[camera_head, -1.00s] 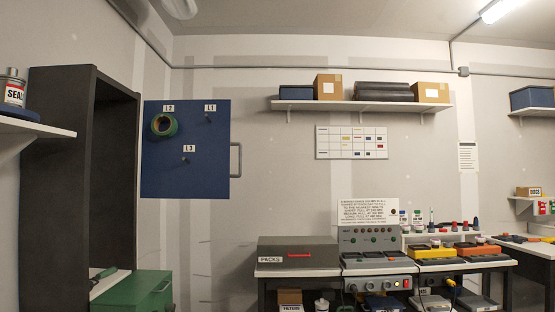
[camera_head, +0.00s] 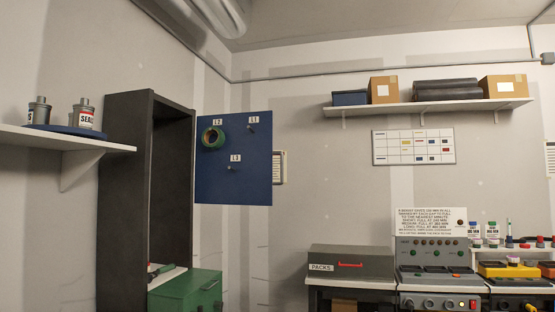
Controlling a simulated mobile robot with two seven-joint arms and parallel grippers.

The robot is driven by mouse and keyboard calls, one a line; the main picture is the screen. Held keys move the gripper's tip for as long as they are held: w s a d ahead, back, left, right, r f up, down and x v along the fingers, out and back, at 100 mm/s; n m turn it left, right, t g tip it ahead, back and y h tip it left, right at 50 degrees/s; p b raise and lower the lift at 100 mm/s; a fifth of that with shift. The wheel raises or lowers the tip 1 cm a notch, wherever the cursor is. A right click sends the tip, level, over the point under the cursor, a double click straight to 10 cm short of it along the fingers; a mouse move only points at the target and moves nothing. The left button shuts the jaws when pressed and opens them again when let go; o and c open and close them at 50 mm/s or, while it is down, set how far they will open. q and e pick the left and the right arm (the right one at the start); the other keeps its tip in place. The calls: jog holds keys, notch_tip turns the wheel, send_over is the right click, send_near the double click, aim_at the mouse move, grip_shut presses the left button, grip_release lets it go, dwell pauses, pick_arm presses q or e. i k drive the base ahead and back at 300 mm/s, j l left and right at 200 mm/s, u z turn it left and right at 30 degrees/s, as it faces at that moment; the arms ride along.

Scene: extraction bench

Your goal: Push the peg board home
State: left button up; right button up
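The peg board (camera_head: 246,185) is a blue upright panel in the left half of the head view. It stands out to the right of a tall dark cabinet frame (camera_head: 122,200), whose front is open. Pegs show under the labels L1 (camera_head: 252,128) and L3 (camera_head: 234,168). A green ring-shaped roll (camera_head: 204,139) hangs at the label L2. The board's handle at its right edge is hard to tell from a pale sheet behind it. Neither of my grippers is in view.
A shelf (camera_head: 75,140) with two labelled cans juts out at the left. A green box (camera_head: 188,292) stands low beside the frame. A bench with a grey PACKS case (camera_head: 350,263) and devices is at the right. A high wall shelf (camera_head: 430,107) carries boxes.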

aim_at(240, 172)
jog(key=i+u, duration=0.3)
jog(key=u, duration=0.15)
jog(key=i+l+u, duration=0.25)
jog(key=u, duration=0.2)
